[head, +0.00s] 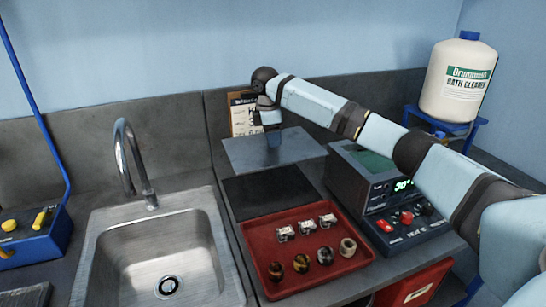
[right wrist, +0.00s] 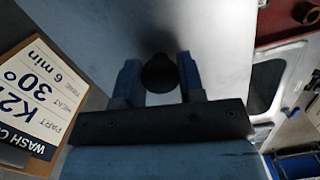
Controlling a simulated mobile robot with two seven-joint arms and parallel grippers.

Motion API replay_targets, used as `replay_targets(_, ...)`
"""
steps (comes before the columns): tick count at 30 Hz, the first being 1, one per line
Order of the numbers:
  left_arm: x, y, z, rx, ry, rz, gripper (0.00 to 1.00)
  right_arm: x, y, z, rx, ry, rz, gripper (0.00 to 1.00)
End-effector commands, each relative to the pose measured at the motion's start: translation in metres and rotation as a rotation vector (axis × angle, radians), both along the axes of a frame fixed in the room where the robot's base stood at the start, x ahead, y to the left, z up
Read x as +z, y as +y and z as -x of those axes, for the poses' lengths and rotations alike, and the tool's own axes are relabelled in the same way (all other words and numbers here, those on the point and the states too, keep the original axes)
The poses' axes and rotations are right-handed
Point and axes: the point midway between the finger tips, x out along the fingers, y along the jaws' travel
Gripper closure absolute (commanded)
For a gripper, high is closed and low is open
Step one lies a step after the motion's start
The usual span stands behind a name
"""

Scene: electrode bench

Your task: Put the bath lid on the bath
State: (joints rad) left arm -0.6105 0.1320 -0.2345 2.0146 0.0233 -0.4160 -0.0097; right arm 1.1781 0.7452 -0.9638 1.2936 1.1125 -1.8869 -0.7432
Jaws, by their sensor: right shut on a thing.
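The bath lid (head: 300,148) is a flat grey plate at the back of the counter, left of the bath. My right gripper (head: 273,137) is above it, shut on its knob. In the right wrist view the two blue fingers (right wrist: 160,82) stand either side of the round black knob (right wrist: 159,73), with the grey lid (right wrist: 222,45) beyond. I cannot tell whether the lid is clear of the counter. The bath (head: 350,178) is a dark box with a lit display reading 30 and a green open top, partly behind my right arm. My left gripper is not in view.
A red tray (head: 262,270) with several small parts lies in front of a dark mat (head: 262,192). A steel sink (head: 108,256) is at left. A clipboard card (head: 243,116) leans at the back wall. A cleaner jug (head: 457,80) stands on a blue stand behind my right arm.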

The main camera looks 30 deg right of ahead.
Motion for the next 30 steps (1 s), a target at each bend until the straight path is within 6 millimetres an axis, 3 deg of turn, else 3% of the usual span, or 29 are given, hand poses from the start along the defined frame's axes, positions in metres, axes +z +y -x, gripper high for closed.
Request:
replay_targets(3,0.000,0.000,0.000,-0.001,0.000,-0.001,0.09,0.019,0.000,-0.001,0.000,-0.003,-0.001,1.00)
replay_targets(9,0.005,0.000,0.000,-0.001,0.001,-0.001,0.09,0.034,0.000,0.000,0.001,-0.001,-0.001,1.00)
replay_targets(30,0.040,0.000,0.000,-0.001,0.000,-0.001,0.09,0.056,0.000,0.000,0.000,0.000,0.000,1.00)
